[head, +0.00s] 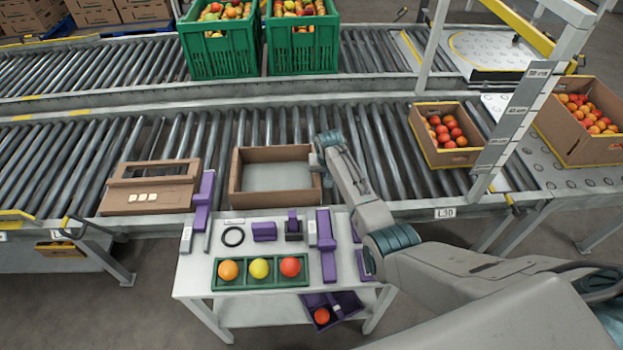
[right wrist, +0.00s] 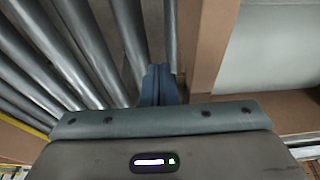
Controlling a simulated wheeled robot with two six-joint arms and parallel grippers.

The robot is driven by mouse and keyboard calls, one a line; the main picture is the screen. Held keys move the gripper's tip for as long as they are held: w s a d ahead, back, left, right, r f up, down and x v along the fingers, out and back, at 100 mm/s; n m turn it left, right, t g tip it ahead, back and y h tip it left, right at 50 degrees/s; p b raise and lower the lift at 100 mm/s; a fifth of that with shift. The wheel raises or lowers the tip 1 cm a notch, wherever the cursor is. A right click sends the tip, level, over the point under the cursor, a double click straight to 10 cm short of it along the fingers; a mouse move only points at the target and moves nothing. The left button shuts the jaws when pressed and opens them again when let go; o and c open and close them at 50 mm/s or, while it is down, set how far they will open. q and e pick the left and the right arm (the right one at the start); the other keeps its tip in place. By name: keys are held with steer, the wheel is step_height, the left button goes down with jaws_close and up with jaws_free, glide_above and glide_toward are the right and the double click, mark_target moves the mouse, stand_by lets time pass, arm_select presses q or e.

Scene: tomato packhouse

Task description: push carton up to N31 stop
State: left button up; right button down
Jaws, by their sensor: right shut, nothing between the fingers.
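An open, empty-looking carton (head: 234,190) with a pale bottom sits on the near roller conveyor, just beyond the small table. My right gripper (head: 317,163) is at its right-hand wall, with the arm reaching in from the right. In the right wrist view the shut, empty fingers (right wrist: 158,84) point down over the rollers beside the carton's brown wall (right wrist: 215,40). I cannot tell whether they touch it. I cannot read any N31 label, so the stop is not identified. My left gripper is not in view.
A brown carton (head: 150,196) with cut-outs lies to the left, with a purple piece (head: 203,195) between. A carton of tomatoes (head: 460,158) stands to the right, past bare rollers (head: 385,160). The white table (head: 200,280) holds purple tools and a green tray (head: 262,284). Green crates (head: 222,58) stand behind.

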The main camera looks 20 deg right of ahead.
steer(key=shift+w+a, duration=0.25)
steer(key=shift+a, duration=0.6)
steer(key=shift+w+a, duration=0.2)
steer(key=shift+a, duration=0.4)
steer(key=shift+w+a, duration=0.2)
steer(key=shift+a, duration=0.35)
steer(key=shift+s+d+r+p, duration=0.1)
steer(key=shift+s+d+p, duration=0.2)
steer(key=shift+d, duration=0.4)
steer(key=shift+s+d+r+p, duration=0.15)
steer(key=shift+d+p, duration=0.2)
steer(key=shift+d, duration=0.3)
steer(key=shift+s+d+f+p, duration=0.1)
steer(key=shift+s+d+p, duration=0.25)
steer(key=shift+d, duration=0.55)
steer(key=shift+s+d+f+p, duration=0.15)
steer(key=shift+d+p, duration=0.25)
steer(key=shift+d, duration=0.55)
steer(key=shift+s+d+r+p, duration=0.1)
steer(key=shift+s+d+p, duration=0.25)
steer(key=shift+d, duration=0.55)
steer(key=p+v, duration=0.1)
steer(key=v, duration=0.9)
steer(key=shift+r, duration=0.3)
steer(key=shift+s, duration=0.1)
